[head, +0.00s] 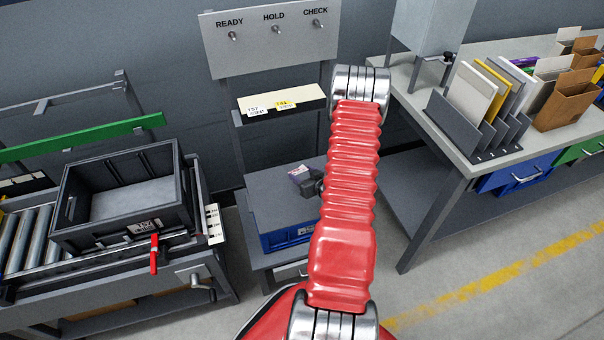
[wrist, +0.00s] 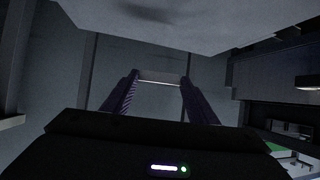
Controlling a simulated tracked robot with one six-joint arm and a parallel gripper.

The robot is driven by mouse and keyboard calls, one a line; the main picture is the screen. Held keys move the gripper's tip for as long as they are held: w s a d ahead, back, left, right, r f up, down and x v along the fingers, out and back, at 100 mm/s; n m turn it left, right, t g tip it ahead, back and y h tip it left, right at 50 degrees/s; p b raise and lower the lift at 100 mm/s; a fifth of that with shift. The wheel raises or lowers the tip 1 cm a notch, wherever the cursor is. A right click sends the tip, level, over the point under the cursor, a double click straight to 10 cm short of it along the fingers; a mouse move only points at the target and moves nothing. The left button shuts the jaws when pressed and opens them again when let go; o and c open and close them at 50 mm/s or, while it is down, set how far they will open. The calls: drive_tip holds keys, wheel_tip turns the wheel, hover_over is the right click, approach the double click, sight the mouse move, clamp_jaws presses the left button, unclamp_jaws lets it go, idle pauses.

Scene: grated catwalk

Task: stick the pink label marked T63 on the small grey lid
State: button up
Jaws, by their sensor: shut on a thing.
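My gripper (head: 309,186) is partly hidden behind my red arm in the head view. A small pale pinkish piece with a dark patch, which looks like the label (head: 299,173), shows at its tips; its marking is too small to read. In the wrist view my gripper (wrist: 160,82) has its two fingers on either side of a thin pale strip (wrist: 160,76), seen nearly edge-on. A flat grey top, perhaps the grey lid (head: 272,208), lies on a blue box below the gripper. I cannot tell the gap between the label and this top.
A shelf (head: 310,92) under the READY, HOLD, CHECK panel (head: 270,45) bears a white label (head: 257,109) and a yellow label (head: 285,104). A black crate (head: 75,205) stands on rollers at left. A bench (head: 425,125) with file holders stands at right.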

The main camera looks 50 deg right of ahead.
drive_tip(key=shift+f, duration=0.1)
drive_tip(key=shift+f, duration=4.9)
drive_tip(key=o, duration=1.1)
drive_tip(key=shift+r, duration=0.1)
drive_tip(key=shift+v, duration=4)
